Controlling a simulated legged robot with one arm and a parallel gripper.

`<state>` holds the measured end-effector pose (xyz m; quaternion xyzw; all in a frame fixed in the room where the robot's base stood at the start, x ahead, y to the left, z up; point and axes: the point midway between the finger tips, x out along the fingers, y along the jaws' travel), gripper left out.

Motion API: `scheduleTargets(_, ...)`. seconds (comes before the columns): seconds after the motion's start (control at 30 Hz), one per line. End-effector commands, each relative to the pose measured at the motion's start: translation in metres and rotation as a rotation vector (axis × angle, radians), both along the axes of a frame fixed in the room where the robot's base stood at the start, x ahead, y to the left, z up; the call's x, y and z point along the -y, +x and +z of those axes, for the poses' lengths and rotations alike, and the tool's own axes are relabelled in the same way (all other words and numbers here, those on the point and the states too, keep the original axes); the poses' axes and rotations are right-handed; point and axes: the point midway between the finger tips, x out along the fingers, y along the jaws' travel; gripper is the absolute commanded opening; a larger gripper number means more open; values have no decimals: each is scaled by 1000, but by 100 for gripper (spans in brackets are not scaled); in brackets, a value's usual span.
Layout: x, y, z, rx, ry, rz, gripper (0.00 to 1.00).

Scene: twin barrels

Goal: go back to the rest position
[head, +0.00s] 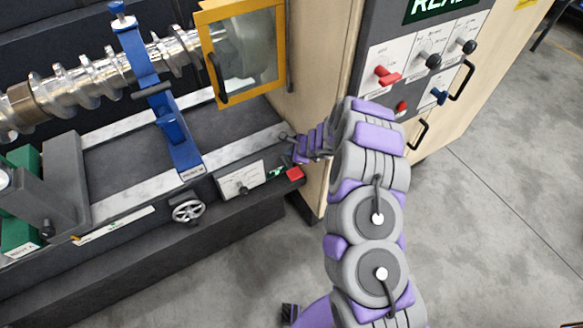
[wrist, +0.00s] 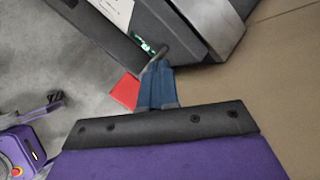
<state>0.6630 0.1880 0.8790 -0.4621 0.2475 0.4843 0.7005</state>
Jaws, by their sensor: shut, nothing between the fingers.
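My gripper (head: 287,138) is in front of the right end of the machine bed, at the edge of the pale cabinet (head: 311,185). In the wrist view its blue fingers (wrist: 158,70) are together with nothing held between them. Their tips are close to a small dark lever (wrist: 160,52) by a green light; I cannot tell whether they touch. A red block (wrist: 125,92) shows left of the fingers, and also on the bed's front in the head view (head: 295,173). My arm is stretched out toward the machine.
A yellow-framed guard (head: 208,60) and a blue clamp (head: 140,60) on a metal screw shaft are left. Grey floor (head: 500,220) is free at right.

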Motion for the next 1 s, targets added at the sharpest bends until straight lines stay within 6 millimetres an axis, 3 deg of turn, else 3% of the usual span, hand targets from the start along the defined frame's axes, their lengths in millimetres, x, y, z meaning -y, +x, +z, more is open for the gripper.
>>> scheduleTargets(0.57,-2,0,5,6,4,11,0)
scheduleTargets(0.67,-11,-2,25,30,18,57,0)
scheduleTargets(0.77,-26,-10,59,67,42,147,0)
scheduleTargets(1.0,-57,-52,155,177,75,430,0)
